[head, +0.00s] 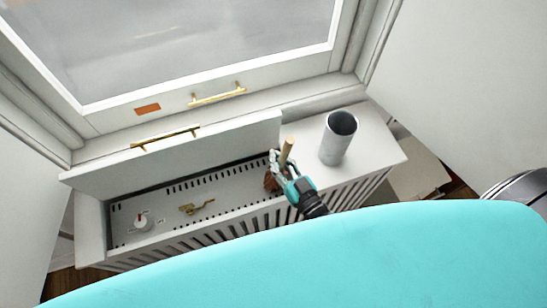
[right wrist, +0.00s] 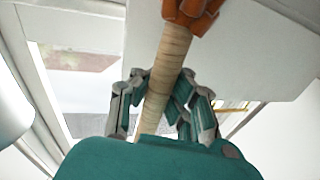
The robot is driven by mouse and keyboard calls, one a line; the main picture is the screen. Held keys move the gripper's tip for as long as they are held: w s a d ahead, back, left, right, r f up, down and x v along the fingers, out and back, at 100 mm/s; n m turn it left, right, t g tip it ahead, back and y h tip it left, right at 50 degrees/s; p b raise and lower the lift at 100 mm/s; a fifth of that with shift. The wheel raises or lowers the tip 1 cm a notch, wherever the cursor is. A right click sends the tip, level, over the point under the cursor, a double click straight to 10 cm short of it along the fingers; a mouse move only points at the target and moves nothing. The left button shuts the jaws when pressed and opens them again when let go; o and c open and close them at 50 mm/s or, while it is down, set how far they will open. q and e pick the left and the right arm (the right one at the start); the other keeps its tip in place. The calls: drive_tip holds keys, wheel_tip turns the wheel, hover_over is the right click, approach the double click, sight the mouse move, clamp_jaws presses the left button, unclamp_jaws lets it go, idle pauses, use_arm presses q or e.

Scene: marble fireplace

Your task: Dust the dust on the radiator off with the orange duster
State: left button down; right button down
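The radiator (head: 170,212) shows as a pale perforated top inside a white slatted cover whose hinged lid stands open. No separate dust can be made out on it at this size. My right gripper (head: 281,168) is at the right end of the opening, shut around the light wooden handle of the duster (head: 287,151). The duster's orange-brown head hangs below the fingers at the radiator's right end; whether it touches is unclear. In the right wrist view the handle (right wrist: 166,75) runs between the fingers, with the orange strips (right wrist: 193,14) at the top. My left gripper is not in view.
The raised lid (head: 180,160) stands behind the opening. A grey metal cylinder (head: 337,143) stands on the cover's right end, close to my right gripper. The window (head: 200,50) is behind.

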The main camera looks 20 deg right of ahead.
drive_tip(key=shift+r, duration=0.1)
wheel_tip(320, 180, up, 17)
drive_tip(key=p, duration=1.6)
